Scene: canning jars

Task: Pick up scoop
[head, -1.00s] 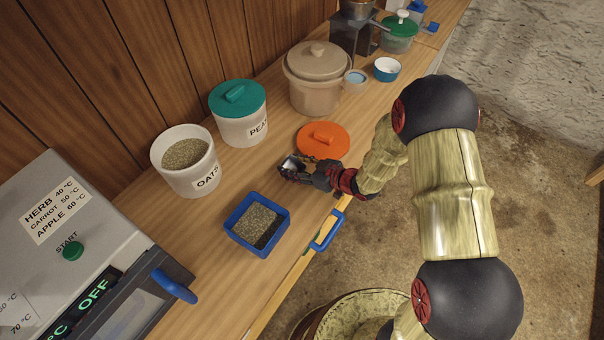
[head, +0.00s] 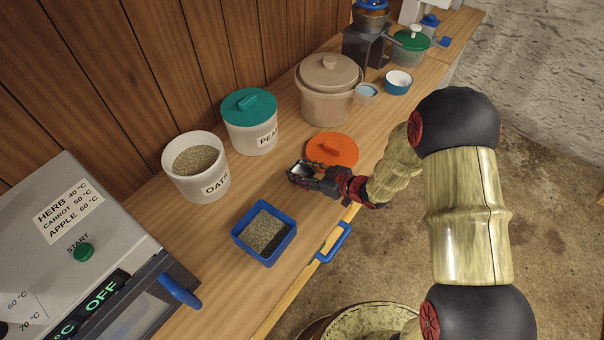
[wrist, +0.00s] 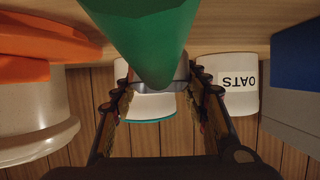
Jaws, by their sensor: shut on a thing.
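The scoop (head: 300,173) shows in the head view as a small grey metal piece at the tip of my gripper (head: 316,178), in front of the orange lid. My gripper is shut on it. In the wrist view, a large green tapered piece (wrist: 150,35), seemingly the scoop's handle, fills the top middle. A grey metal part shows behind its tip, between the fingers of my gripper (wrist: 160,85). The fingers partly hide the scoop in the head view, and I cannot tell its clearance above the counter.
The open oats jar (head: 180,184), blue grain box (head: 247,247) and teal-lidded peas jar (head: 252,137) stand to the left. The orange lid (head: 334,147) lies close behind my gripper. A beige crock (head: 325,103) stands farther back. The dehydrator (head: 60,235) is at the lower left.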

